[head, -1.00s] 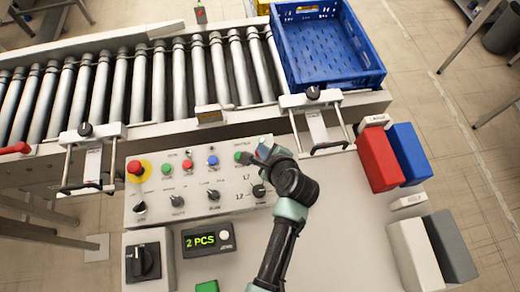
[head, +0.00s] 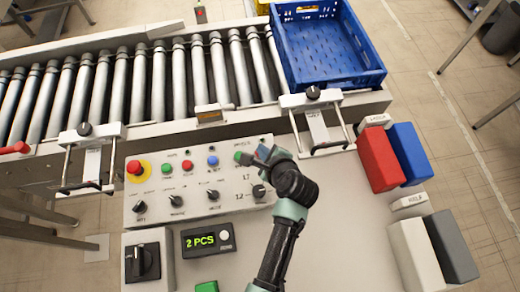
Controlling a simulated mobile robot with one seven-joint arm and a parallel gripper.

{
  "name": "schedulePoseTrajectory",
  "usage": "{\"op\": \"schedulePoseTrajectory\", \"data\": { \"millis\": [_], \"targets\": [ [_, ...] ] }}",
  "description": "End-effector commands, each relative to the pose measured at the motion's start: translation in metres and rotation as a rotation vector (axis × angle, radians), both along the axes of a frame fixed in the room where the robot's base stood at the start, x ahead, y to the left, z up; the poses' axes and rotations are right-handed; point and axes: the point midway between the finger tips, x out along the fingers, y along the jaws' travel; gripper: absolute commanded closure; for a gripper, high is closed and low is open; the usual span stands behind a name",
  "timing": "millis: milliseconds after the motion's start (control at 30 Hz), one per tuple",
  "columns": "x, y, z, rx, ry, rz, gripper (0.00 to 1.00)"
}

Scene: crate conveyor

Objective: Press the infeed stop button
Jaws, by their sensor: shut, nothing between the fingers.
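The grey control panel (head: 218,198) carries a large red mushroom button on a yellow disc (head: 136,169), a green button (head: 166,171), a red button (head: 187,166), a blue button (head: 213,161) and another green button (head: 239,156) at the right. The labels are too small to read, so I cannot tell which one is the infeed stop. My gripper (head: 261,153) is shut and empty at the panel's upper right. Its tip is just right of the right-hand green button; I cannot tell whether it touches anything.
Black knobs (head: 177,201) line the panel's lower part. A display (head: 208,239) reads "2 PCS". A roller conveyor (head: 130,85) runs behind, with a blue crate (head: 327,97) at its right. Red (head: 378,158) and blue (head: 410,153) blocks stand at right.

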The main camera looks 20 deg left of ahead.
Motion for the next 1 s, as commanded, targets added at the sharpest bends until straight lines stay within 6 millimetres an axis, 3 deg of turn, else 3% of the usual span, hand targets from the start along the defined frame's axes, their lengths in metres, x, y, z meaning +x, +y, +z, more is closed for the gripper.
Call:
{"op": "schedulePoseTrajectory", "data": {
  "millis": [433,800,1000],
  "targets": [
    [-0.001,0.0,-0.002,-0.002,0.003,0.001,1.0],
    [-0.001,-0.001,0.015,-0.002,0.002,0.0,1.0],
    [0.0,-0.001,0.015,-0.001,0.001,0.0,1.0]
  ]
}}
